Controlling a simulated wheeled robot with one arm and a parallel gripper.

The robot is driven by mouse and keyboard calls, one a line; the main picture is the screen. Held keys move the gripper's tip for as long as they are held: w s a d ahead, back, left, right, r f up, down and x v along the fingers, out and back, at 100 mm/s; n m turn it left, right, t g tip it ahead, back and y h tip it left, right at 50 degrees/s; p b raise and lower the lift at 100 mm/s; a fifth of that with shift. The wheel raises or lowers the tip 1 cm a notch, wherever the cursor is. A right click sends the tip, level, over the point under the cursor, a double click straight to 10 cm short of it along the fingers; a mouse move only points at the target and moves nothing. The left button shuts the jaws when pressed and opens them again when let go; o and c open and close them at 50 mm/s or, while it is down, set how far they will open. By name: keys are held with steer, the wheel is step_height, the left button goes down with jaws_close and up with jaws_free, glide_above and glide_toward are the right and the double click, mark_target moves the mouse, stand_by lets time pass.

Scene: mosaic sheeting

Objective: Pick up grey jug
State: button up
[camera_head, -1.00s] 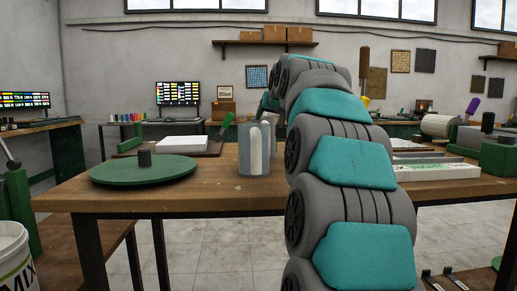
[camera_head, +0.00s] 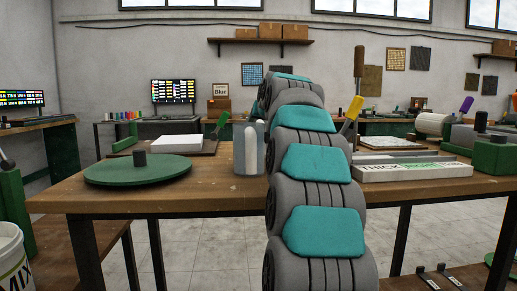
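A grey jug (camera_head: 249,150) stands upright near the middle of the wooden table (camera_head: 212,193), with a paler vertical part on its front. My teal and grey arm rises from the bottom right of centre and bends away just right of the jug, overlapping its right edge. The far end of my arm is hidden behind its own links, above and behind the jug. My gripper does not show, so its state and its distance from the jug cannot be seen.
A round green turntable (camera_head: 138,171) and a white slab (camera_head: 170,141) are left of the jug. A labelled white box (camera_head: 416,172) and a yellow-handled tool (camera_head: 352,108) are to the right. The table front is bare left of my arm.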

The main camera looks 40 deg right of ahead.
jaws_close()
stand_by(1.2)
